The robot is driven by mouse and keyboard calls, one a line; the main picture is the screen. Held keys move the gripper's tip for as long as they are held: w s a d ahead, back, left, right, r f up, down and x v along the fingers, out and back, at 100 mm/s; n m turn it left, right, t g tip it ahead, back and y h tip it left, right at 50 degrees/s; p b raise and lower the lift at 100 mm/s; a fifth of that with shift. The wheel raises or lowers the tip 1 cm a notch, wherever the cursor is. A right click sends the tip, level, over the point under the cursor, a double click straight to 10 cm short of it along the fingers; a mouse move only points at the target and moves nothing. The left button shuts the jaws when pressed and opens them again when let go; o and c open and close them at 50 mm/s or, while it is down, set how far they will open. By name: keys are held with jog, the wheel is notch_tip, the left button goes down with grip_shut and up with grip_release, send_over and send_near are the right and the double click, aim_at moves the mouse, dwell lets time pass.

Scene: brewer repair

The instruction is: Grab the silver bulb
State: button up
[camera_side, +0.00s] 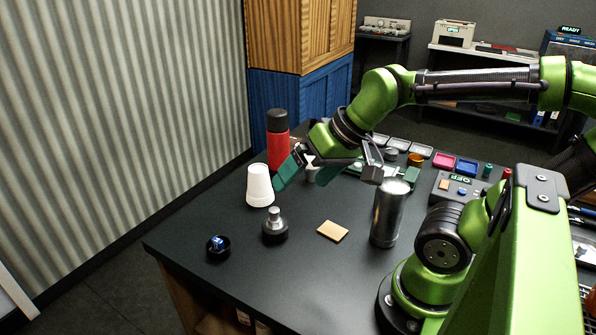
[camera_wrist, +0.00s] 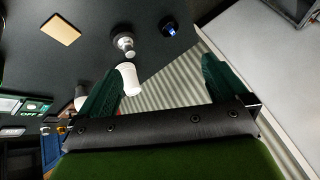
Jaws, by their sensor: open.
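The silver bulb (camera_side: 274,216) stands upright on a round black base on the dark table, left of centre in the side view. In the wrist view the silver bulb (camera_wrist: 125,44) is near the top, beyond the fingertips and toward the left finger. My gripper (camera_side: 343,182) is open and empty, above the table and up and right of the bulb in the side view. The bulb is not touched.
A white tapered cup (camera_side: 259,185) stands beside the bulb, close to one finger. A red bottle (camera_side: 277,150) is behind it. A black round holder with a blue part (camera_side: 218,246), a tan pad (camera_side: 332,231) and a metal cylinder (camera_side: 388,215) stand around. Small trays line the back.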

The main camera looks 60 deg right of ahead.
jog(key=shift+s+a+r, duration=0.35)
jog(key=shift+a, duration=0.1)
jog(key=shift+c, duration=0.3)
jog(key=shift+s+a+r+n+t, duration=0.1)
jog(key=shift+a+r+n+t, duration=0.2)
jog(key=shift+n, duration=0.1)
jog(key=shift+c, duration=0.8)
jog(key=shift+d, duration=0.1)
